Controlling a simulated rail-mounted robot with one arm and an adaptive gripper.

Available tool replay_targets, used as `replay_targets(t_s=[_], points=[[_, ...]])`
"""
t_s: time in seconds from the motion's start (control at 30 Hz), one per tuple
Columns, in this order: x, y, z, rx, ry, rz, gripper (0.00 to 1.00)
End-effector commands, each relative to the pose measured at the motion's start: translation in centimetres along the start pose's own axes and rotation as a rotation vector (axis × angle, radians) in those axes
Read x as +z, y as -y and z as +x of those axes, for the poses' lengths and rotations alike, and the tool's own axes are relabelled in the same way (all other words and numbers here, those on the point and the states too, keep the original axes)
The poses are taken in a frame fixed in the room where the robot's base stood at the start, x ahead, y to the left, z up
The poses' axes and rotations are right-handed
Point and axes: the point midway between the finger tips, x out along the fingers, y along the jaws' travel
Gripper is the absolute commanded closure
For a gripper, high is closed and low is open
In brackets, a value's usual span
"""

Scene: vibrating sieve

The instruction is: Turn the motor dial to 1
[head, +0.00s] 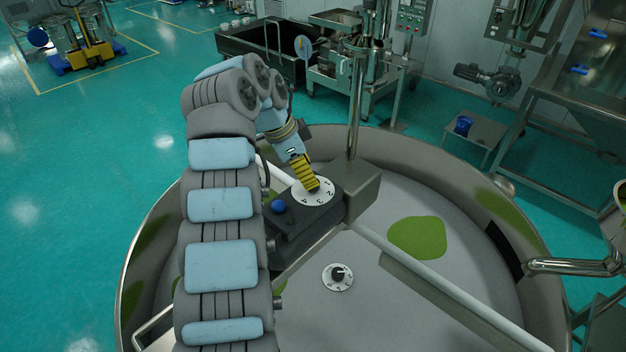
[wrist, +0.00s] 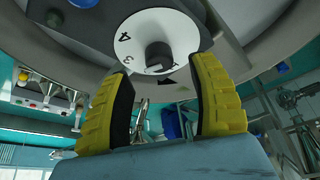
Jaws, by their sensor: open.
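The motor dial (head: 318,196) is a white numbered disc on top of a dark control box (head: 305,228) over the sieve. In the wrist view the dial (wrist: 136,47) shows a 4, a 3 and a dark pointer mark, with a dark round knob (wrist: 158,57) at its centre. My gripper (head: 311,186) has yellow fingers and comes down over the dial, hiding part of it. In the wrist view my gripper (wrist: 163,68) is open, its fingertips apart on either side of the knob. I cannot tell whether they touch it. The dial's exact setting is unclear.
A blue button (head: 278,206) sits on the box beside the dial. A second white dial with a black knob (head: 338,277) shows lower, inside the sieve (head: 400,300). A vertical steel post (head: 355,110) stands close behind the box. A white bar (head: 450,288) crosses the sieve.

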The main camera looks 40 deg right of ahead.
Motion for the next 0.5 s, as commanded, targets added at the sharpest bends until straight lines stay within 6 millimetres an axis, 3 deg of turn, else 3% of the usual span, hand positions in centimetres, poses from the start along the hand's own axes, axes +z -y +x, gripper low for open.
replay_targets(t_s=[0.5], points=[[0.0,0.0,3.7,0.001,-0.002,-0.001,0.41]])
